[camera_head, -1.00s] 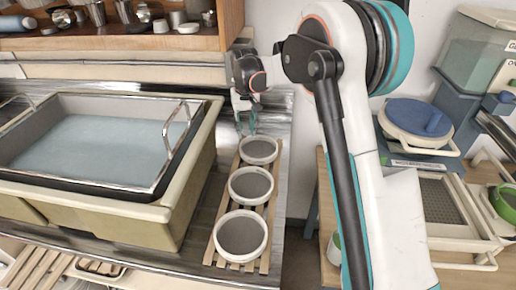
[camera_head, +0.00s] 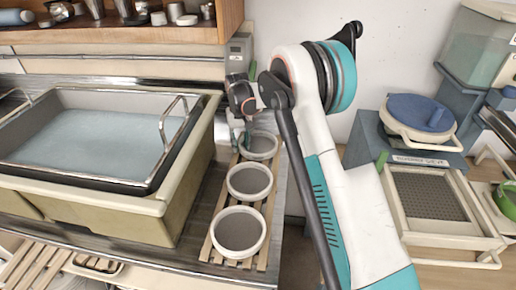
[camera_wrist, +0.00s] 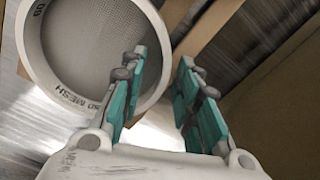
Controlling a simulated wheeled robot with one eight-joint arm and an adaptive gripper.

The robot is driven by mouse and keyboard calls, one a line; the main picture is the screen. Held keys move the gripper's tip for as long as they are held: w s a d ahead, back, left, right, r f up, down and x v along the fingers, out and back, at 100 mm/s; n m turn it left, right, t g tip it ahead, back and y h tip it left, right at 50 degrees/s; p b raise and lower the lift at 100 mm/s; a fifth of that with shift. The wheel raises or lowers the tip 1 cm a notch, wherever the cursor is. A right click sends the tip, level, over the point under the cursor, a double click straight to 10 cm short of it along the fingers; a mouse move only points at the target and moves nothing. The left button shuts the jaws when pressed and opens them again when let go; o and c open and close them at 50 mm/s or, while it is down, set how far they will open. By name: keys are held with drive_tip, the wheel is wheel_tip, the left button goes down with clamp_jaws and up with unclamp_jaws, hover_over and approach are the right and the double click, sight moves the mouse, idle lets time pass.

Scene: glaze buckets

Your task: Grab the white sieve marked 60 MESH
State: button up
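Three round white sieves with grey mesh stand in a row on a wooden slat rack (camera_head: 212,240): a far one (camera_head: 262,156), a middle one (camera_head: 250,195) and a near one (camera_head: 240,256). My gripper (camera_head: 243,136) is at the far sieve's back left rim. The left finger overlaps the sieve's right rim in the picture; contact cannot be told.
A sink basin (camera_head: 190,150) with a wire handle stands left of the rack. A wooden shelf (camera_head: 130,36) with cups hangs above. A grey device (camera_head: 240,48) stands behind. On the right are a blue-lidded container (camera_head: 418,113) and a framed mesh tray (camera_head: 425,195).

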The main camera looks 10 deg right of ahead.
drive_tip(key=shift+f, duration=0.1)
drive_tip(key=shift+c, duration=0.4)
clamp_jaws()
